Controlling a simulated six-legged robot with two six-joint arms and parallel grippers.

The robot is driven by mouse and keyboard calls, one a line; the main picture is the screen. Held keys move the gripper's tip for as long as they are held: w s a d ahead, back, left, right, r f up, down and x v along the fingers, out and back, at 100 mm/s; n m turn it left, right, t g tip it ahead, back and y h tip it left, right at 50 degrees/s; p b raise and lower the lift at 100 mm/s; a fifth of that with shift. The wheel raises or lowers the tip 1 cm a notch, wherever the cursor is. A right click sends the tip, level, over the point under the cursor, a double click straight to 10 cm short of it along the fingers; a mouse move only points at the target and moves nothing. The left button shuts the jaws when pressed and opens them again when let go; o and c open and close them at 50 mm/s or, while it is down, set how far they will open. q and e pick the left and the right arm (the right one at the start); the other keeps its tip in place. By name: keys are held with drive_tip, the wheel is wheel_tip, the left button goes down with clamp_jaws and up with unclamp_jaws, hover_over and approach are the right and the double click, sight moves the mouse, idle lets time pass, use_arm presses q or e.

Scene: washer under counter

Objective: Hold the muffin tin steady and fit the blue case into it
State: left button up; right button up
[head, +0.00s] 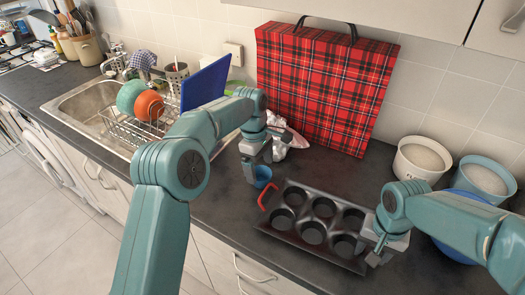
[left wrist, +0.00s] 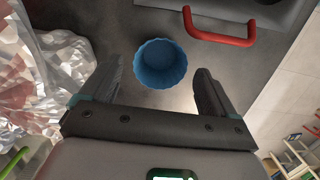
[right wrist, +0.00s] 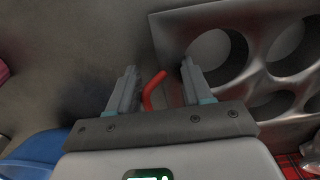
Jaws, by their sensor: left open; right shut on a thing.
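The blue case (head: 263,177) stands on the dark counter just left of the muffin tin (head: 297,235). In the left wrist view, the blue case (left wrist: 161,63) lies between and just beyond my spread fingers, with space on both sides. My left gripper (head: 256,180) is open and empty at the case. The tin is dark with several empty cups and a red handle (head: 268,194) at its left end. My right gripper (head: 376,250) is at the tin's right end, shut on the other red handle (right wrist: 152,90), which the right wrist view shows between its fingers.
Crumpled foil (left wrist: 45,75) lies on the counter beside the left gripper. A red tartan bag (head: 322,90) stands against the wall behind the tin. White (head: 422,160) and blue-rimmed tubs (head: 487,177) are at the right. A dish rack (head: 135,125) and sink are at the left.

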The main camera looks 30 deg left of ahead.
use_arm(q)
drive_tip(key=r, duration=0.5)
drive_tip(key=a+r, duration=0.1)
drive_tip(key=r, duration=0.1)
drive_tip(key=shift+r, duration=0.35)
drive_tip(key=shift+y, duration=0.7)
drive_tip(key=f, duration=0.3)
drive_tip(key=d+f, duration=0.1)
drive_tip(key=f, duration=0.5)
drive_tip(key=shift+d+f, duration=0.25)
drive_tip(key=shift+f, duration=0.15)
drive_tip(key=shift+c, duration=0.4)
drive_tip(key=c, duration=1)
drive_tip(key=shift+c, duration=0.6)
